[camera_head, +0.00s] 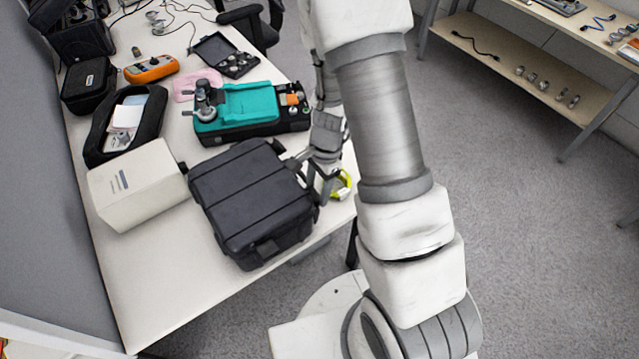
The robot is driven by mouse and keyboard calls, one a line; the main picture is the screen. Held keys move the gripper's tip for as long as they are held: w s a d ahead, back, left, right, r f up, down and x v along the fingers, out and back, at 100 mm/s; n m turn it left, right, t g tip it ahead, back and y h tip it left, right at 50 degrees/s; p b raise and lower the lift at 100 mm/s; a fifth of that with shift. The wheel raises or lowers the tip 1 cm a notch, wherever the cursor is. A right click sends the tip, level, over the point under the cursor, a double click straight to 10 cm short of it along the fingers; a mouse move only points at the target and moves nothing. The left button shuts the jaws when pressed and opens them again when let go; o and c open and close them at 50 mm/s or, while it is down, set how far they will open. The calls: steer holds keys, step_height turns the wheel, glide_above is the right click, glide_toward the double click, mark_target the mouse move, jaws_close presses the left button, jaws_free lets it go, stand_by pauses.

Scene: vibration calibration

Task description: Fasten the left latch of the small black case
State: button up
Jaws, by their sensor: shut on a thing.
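The small black case (250,196) lies with its lid down on the white table, near the table's right edge. My gripper (318,196) is at the case's right side, low against its edge. Its fingers look closed on a small part there that appears to be the left latch, but the fingers and the case edge hide most of it. I cannot tell from this view whether the latch is fastened. A dark handle-like part (266,250) shows on the case's near side.
A white box (137,185) stands close to the case's left. A teal-and-black instrument (250,104) is behind it. A yellow-green ring-shaped thing (346,184) is just right of my gripper. Bare table shows in front.

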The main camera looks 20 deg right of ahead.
steer(key=shift+h, duration=0.3)
steer(key=o, duration=1.4)
steer(key=shift+c, duration=0.2)
steer(key=shift+r, duration=0.15)
step_height(320, 180, up, 17)
steer(key=d+p, duration=0.1)
steer(key=p, duration=0.2)
steer(key=shift+w+d, duration=0.3)
steer(key=shift+d, duration=0.1)
steer(key=shift+r, duration=0.15)
